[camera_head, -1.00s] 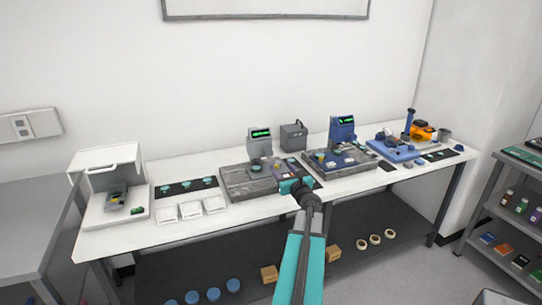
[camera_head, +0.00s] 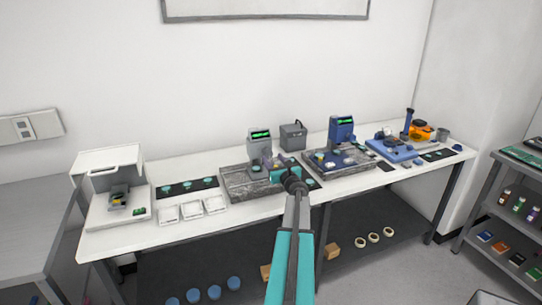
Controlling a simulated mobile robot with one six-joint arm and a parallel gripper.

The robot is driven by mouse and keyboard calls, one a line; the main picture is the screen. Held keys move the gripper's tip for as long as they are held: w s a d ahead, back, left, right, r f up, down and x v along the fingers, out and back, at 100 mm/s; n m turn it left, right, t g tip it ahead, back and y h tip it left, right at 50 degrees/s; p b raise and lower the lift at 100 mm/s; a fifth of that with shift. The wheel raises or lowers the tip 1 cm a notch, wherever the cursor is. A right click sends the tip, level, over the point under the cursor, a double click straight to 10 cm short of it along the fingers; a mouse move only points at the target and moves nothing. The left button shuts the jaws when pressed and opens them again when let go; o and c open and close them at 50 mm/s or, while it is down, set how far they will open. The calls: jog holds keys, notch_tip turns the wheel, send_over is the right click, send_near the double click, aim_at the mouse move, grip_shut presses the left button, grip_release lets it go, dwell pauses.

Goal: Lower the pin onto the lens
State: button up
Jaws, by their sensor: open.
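A grey measuring instrument (camera_head: 259,144) with a lit green display stands on a grey stone plate (camera_head: 236,184) in the middle of the bench. A similar blue instrument (camera_head: 341,130) stands on a second stone plate (camera_head: 364,161) to its right. Small teal lens-like discs (camera_head: 187,185) lie on a dark mat left of the grey instrument. My gripper (camera_head: 268,168) is at the grey instrument's front right, over its plate, and is open. My arm hides part of that plate. The pin and any lens under it are too small to make out.
A white open-fronted device (camera_head: 105,160) stands at the bench's left end, with white trays (camera_head: 190,209) beside it. A grey box (camera_head: 293,136) stands behind, between the instruments. A blue device (camera_head: 392,148) is at the right.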

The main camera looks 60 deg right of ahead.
aim_at(270, 154)
jog(key=shift+p+x, duration=0.55)
jog(key=shift+x, duration=1.25)
jog(key=c, duration=1)
